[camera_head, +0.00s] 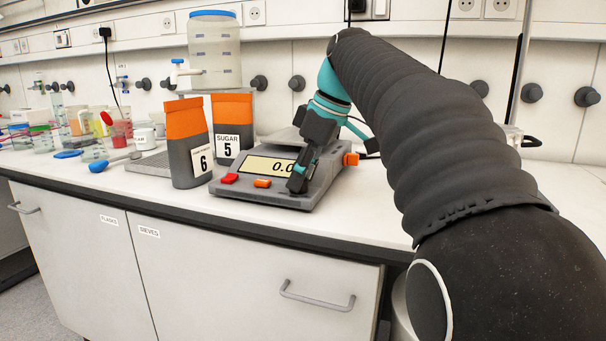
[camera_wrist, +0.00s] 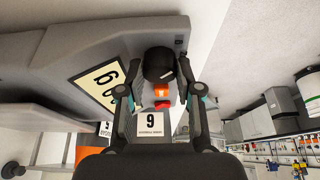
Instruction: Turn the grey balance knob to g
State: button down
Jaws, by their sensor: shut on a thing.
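The balance (camera_head: 270,196) stands on the bench, with a lit display (camera_head: 268,166) reading about 0.0. The display also shows upside down in the wrist view (camera_wrist: 92,84). My gripper (camera_head: 299,178) reaches down onto the front right of the balance. In the wrist view, a dark round knob (camera_wrist: 158,62) sits between my fingertips (camera_wrist: 163,66), and my gripper is shut on it. In the camera_head view the knob cannot be told apart from the dark fingers. The unit letters around the knob are not readable.
Two orange-topped grey bags, number 6 (camera_head: 187,130) and number 5 (camera_head: 232,115), stand left of and behind the balance. An orange button (camera_head: 262,183) and a red button (camera_head: 230,178) are on its front. An orange block (camera_head: 351,159) is on its right side.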

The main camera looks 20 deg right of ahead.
dwell(0.4)
jog(key=c, duration=0.8)
grip_release()
jog(key=shift+a, duration=0.1)
jog(key=shift+o, duration=0.2)
jog(key=shift+r, duration=0.1)
jog(key=v, duration=0.7)
jog(key=shift+r, duration=0.15)
